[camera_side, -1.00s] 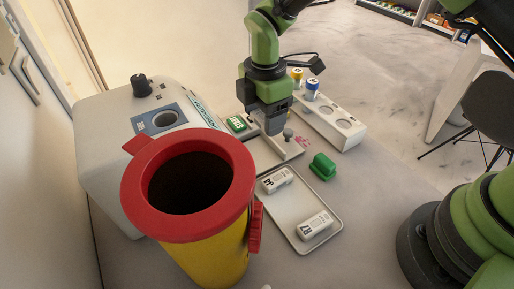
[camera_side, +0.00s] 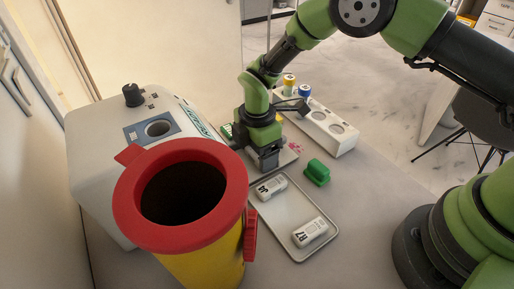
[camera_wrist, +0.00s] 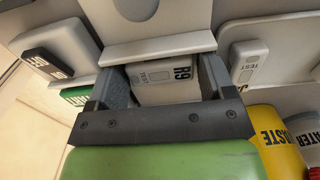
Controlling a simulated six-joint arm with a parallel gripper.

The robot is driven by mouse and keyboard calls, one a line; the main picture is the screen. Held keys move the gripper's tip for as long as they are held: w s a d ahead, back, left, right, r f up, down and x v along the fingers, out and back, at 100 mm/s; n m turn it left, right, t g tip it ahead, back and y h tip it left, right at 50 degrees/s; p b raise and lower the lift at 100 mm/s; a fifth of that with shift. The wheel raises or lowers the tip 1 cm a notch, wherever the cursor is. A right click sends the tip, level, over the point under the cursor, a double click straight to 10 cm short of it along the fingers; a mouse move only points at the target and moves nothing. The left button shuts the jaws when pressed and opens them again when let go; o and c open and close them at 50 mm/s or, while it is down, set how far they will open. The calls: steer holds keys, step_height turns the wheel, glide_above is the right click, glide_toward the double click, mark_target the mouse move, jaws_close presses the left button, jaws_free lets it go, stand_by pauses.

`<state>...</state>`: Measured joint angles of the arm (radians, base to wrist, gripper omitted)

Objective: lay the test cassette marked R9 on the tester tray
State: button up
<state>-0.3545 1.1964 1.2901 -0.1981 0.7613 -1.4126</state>
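The white test cassette marked R9 (camera_wrist: 165,82) lies between the two fingers of my gripper (camera_wrist: 165,85) in the wrist view. Both fingers appear to touch its sides, so my gripper looks shut on it. In the side view my gripper (camera_side: 268,160) is low over the bench, beside the tester (camera_side: 95,155), and hides the R9 cassette. A pale plate (camera_wrist: 150,48) lies just beyond the cassette in the wrist view; its edge also shows behind my gripper in the side view (camera_side: 288,158). I cannot tell whether the cassette touches a surface.
A shallow tray (camera_side: 280,215) holds two other cassettes, one marked R7 (camera_side: 310,232). A green block (camera_side: 317,172) stands near it. A yellow bin with a red rim (camera_side: 130,215) stands close in front. A white rack (camera_side: 335,135) with small bottles is behind.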

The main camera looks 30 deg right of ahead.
steer(key=shift+o, duration=0.9)
steer(key=shift+r, duration=0.1)
step_height(320, 180, up, 8)
steer(key=shift+f, duration=0.15)
steer(key=s+d+r+m+t, duration=0.1)
steer(key=s+d+r+m, duration=0.15)
steer(key=r, duration=0.35)
steer(key=s+d+r+m+t+y, duration=0.1)
steer(key=d+r+m, duration=0.1)
steer(key=r+m, duration=0.25)
steer(key=s+d+r+m+t, duration=0.1)
steer(key=s+d+r+m, duration=0.1)
steer(key=r, duration=0.4)
steer(key=s+d+r+m+t, duration=0.2)
steer(key=s+m, duration=0.4)
steer(key=s, duration=0.2)
steer(key=s+d+r+m+t+y, duration=0.1)
steer(key=s+d+r+m+t, duration=0.1)
steer(key=s+m, duration=0.5)
steer(key=shift+s+v, duration=0.25)
steer(key=shift+v, duration=1)
